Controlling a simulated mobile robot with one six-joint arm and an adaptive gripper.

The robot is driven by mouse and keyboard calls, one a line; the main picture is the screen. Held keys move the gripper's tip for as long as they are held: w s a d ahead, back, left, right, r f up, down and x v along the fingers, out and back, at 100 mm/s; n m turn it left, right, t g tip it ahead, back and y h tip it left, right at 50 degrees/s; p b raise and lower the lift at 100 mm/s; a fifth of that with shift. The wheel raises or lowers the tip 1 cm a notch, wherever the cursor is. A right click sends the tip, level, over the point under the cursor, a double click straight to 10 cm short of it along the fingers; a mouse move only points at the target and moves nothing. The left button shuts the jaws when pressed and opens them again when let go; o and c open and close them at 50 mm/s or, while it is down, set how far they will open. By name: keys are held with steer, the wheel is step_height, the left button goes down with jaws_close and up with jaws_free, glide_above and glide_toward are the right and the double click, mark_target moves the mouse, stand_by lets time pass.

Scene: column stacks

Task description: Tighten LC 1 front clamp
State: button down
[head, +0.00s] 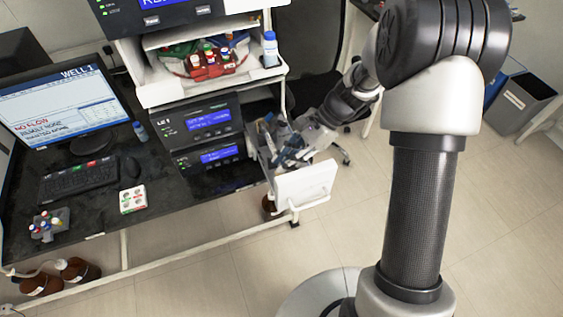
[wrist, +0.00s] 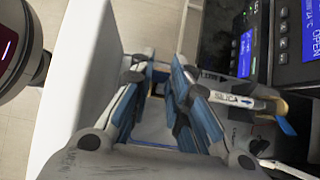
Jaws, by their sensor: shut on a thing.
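The LC 1 stack (head: 204,125) stands at the end of the dark bench, with an open column drawer on its right side. The drawer's white front panel (head: 305,183) also shows at the left of the wrist view (wrist: 82,62). My gripper (head: 283,150) reaches down into this drawer, and in the wrist view (wrist: 155,78) its fingers close around a small part at the front clamp. The fingers largely hide that part. A pale column marked SILICA (wrist: 240,99) lies just right of my fingers.
LC 1's displays (wrist: 245,52) are close on the right of the wrist view. A shelf above holds a red rack (head: 210,70) and a blue-capped bottle (head: 270,50). A monitor (head: 62,105) and keyboard (head: 90,177) stand left. Open floor (head: 345,235) lies in front.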

steer(key=y, duration=0.1)
steer(key=d+y, duration=0.1)
steer(key=y, duration=0.1)
steer(key=d+f+g+y, duration=0.1)
steer(key=shift+w+d+y+b, duration=0.1)
steer(key=shift+w+y+b, duration=0.2)
steer(key=shift+y+b, duration=0.1)
steer(key=y+b, duration=0.1)
steer(key=d+f+g+y, duration=0.1)
steer(key=y, duration=0.1)
steer(key=shift+w+f+b, duration=0.1)
steer(key=shift+w+b, duration=0.1)
steer(key=shift+b, duration=0.15)
steer(key=shift+d+f+g+y+b, duration=0.25)
steer(key=shift+d+g+y+b, duration=0.15)
steer(key=shift+y+b, duration=0.5)
steer(key=c, duration=1.5)
jaws_free()
